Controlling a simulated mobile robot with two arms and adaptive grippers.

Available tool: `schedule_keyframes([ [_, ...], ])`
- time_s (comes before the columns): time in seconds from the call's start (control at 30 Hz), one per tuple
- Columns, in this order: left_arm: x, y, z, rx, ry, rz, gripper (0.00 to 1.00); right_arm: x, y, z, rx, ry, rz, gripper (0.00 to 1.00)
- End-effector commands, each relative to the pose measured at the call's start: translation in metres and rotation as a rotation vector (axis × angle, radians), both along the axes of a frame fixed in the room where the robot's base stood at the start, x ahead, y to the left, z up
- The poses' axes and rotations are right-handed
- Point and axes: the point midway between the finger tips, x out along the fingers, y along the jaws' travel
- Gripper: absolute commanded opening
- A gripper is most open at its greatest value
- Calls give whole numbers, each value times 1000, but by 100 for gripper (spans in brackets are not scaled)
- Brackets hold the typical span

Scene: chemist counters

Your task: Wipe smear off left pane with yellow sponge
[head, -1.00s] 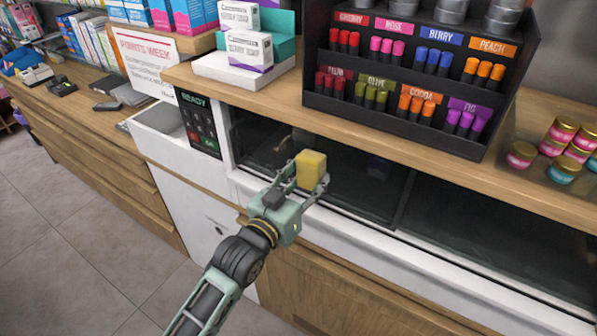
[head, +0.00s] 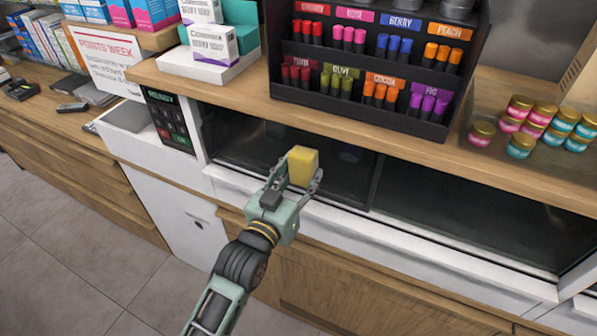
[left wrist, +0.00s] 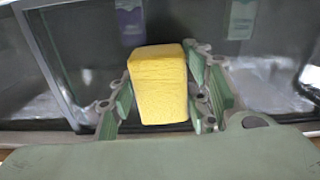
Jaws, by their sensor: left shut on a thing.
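My left gripper (head: 291,186) is shut on the yellow sponge (head: 303,165), which stands up between its fingers. In the left wrist view the sponge (left wrist: 159,85) sits between the two green fingers. The left pane (head: 232,140) is dark glass under the counter top, left of a dark divider. The sponge is in front of its right half; I cannot tell if it touches the glass. No smear can be told for sure; pale patches in the left wrist view may be reflections. My right gripper is not in view.
The counter top (head: 400,140) overhangs the panes and holds a black lipstick rack (head: 370,112) and several small jars (head: 520,145). The right pane (head: 470,215) lies beyond the divider. A keypad (head: 168,118) stands left of the left pane. The floor at left is clear.

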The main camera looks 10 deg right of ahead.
Motion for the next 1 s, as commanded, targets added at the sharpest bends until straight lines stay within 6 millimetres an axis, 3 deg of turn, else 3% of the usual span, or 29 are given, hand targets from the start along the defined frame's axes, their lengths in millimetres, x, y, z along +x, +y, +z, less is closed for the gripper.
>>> schedule_keyframes([
  [1.0,43,59,0,3,-3,3,24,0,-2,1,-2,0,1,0],
])
